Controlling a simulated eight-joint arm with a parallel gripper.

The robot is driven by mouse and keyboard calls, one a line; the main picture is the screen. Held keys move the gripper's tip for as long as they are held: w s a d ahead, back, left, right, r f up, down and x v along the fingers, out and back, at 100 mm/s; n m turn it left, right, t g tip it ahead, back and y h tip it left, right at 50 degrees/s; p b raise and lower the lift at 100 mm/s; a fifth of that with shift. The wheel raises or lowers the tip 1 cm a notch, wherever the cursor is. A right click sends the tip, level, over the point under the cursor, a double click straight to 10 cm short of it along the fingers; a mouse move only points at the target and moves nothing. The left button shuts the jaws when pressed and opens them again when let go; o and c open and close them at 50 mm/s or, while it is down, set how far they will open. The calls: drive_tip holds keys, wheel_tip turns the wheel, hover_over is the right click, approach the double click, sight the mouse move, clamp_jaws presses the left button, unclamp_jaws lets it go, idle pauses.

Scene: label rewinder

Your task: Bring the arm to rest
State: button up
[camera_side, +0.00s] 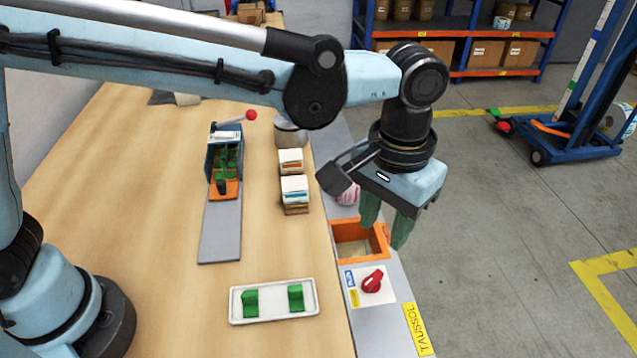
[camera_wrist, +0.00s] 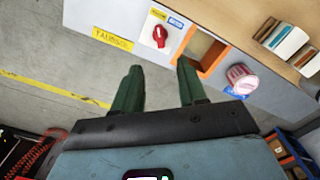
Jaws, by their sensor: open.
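My gripper (camera_side: 385,228) hangs over the right edge of the bench in the side view, beside the orange open box (camera_side: 345,256). Its two green fingers are apart, with nothing between them. In the wrist view the gripper (camera_wrist: 158,75) also shows open and empty, with the floor behind the fingertips. My arm reaches across the bench from the left.
The wooden bench (camera_side: 150,170) holds a white tray (camera_side: 270,318) with two green blocks, a small machine (camera_side: 225,160) with a red-knobbed lever, and stacked boxes (camera_side: 294,190). A red rotary switch (camera_side: 372,281) sits near the orange box. A blue lifter (camera_side: 575,140) stands right.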

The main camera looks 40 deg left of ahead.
drive_tip(key=shift+a, duration=0.1)
drive_tip(key=a+r+t+h, duration=0.1)
drive_tip(key=a+r+t, duration=0.25)
drive_tip(key=a, duration=1.15)
drive_tip(key=s+a+f+n+t, duration=0.1)
drive_tip(key=s+a+t, duration=0.1)
drive_tip(key=a, duration=0.5)
drive_tip(key=s+a+f+t+y, duration=0.1)
drive_tip(key=s+a, duration=0.2)
drive_tip(key=a, duration=0.4)
drive_tip(key=shift+f+n+t, duration=0.25)
drive_tip(key=shift+n+t, duration=0.1)
drive_tip(key=shift+n, duration=0.05)
